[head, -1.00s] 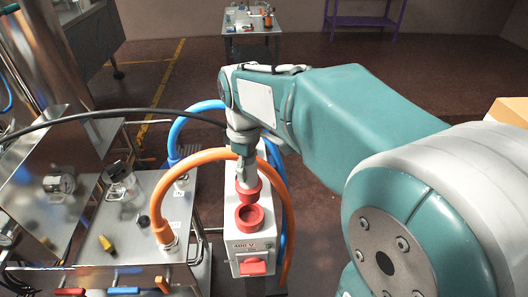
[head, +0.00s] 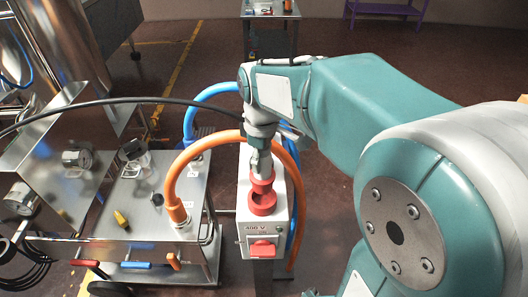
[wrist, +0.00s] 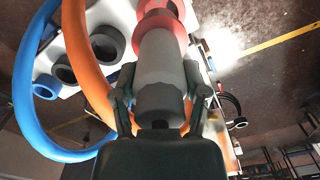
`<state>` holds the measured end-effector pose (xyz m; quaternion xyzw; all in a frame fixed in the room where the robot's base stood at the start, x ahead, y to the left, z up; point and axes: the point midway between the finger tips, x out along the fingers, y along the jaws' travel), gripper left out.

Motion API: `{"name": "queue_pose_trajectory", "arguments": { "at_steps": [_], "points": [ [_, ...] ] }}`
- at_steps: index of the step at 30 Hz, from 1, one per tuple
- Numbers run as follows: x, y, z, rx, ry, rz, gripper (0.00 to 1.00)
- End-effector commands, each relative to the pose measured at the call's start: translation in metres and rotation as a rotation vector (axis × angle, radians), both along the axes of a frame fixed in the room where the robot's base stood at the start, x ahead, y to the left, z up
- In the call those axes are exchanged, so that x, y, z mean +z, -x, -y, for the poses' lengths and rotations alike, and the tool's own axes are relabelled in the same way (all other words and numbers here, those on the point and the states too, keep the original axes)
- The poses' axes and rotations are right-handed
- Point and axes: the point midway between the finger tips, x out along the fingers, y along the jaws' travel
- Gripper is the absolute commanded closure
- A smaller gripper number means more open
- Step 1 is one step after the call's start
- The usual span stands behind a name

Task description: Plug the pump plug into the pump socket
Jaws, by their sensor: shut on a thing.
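The pump plug (wrist: 163,60) is a grey cylinder with a red collar. My gripper (wrist: 158,85) is shut around its grey body, one finger on each side. In the head view my gripper (head: 259,160) holds the plug's red collar (head: 262,183) just above and behind a red ring-shaped socket (head: 262,204) on a white box marked 400 V (head: 244,213). The collar overlaps the socket's far rim in the picture; I cannot tell whether they touch. The socket's opening still shows. In the wrist view a pinkish-red part lies just beyond the collar at the top edge.
An orange hose (head: 292,160) arches around the box and my gripper, close on its left. A blue hose (head: 190,112) loops behind it. A steel cart (head: 140,200) with a yellow item (head: 121,218) stands left. A red flap (head: 262,248) sits below the socket. Floor at right is open.

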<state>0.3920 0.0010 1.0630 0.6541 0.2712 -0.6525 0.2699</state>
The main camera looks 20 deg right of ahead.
Motion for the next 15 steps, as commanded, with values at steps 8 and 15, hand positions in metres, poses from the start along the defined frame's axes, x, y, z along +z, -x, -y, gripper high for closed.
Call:
{"name": "queue_pose_trajectory", "arguments": {
  "at_steps": [8,15],
  "points": [
    [-0.015,0.0,0.003,0.0,-0.003,0.0,1.0],
    [-0.027,0.0,0.003,0.0,-0.003,0.0,1.0]
  ]
}}
